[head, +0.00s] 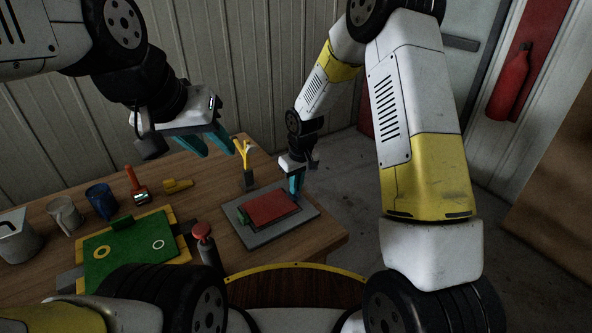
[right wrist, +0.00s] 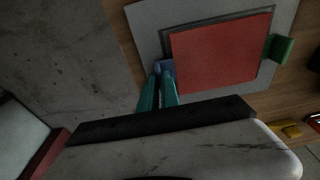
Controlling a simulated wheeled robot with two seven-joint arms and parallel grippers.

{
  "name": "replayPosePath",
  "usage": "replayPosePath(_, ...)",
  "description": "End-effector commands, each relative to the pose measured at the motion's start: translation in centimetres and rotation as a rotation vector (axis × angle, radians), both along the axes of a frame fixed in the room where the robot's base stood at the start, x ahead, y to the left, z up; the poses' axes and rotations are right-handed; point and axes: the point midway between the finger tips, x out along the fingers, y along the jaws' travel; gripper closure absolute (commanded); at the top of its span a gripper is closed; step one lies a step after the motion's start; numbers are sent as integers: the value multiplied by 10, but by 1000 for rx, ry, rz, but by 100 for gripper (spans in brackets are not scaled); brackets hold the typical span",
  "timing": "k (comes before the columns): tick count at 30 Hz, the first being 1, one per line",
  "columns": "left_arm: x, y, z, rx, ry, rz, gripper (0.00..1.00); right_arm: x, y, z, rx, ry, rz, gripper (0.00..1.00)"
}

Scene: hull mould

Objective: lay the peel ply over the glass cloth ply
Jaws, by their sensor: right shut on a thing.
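A red sheet, which I take to be the peel ply (head: 270,208), lies flat on a grey board (head: 259,236); it fills much of the right wrist view (right wrist: 222,55). A dark edge shows beneath it. A green tab (right wrist: 278,48) is at its far side. My right gripper (head: 296,184) is shut on a small blue tab (right wrist: 164,68) at the sheet's near corner in the right wrist view. My left gripper (head: 212,142) is open and empty above the table's back edge. I cannot pick out the glass cloth ply for certain.
A green board with yellow edging (head: 128,252) lies left of the grey board. A red-knobbed tool (head: 203,232) and a yellow forked stand (head: 246,160) are close by. A blue mug (head: 102,201), pale mug (head: 66,215) and roller (head: 136,186) stand further left.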

Motion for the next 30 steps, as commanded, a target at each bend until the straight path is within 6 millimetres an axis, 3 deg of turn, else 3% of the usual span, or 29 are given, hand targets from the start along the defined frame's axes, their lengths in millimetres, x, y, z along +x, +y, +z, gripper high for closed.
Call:
replayPosePath(5, 0, 0, 0, 0, 0, 0, 64, 0, 0, 0, -1, 1, 0, 100)
replayPosePath(10, 0, 0, 0, 0, 0, 0, 64, 0, 0, 0, -1, 1, 0, 68)
replayPosePath(17, 0, 0, 0, 0, 0, 0, 64, 0, 0, 0, -1, 1, 0, 66)
replayPosePath(21, 0, 0, 0, 0, 0, 0, 64, 0, 0, 0, -1, 1, 0, 43)
replayPosePath(30, 0, 0, 0, 0, 0, 0, 64, 0, 0, 1, 0, 0, 0, 43)
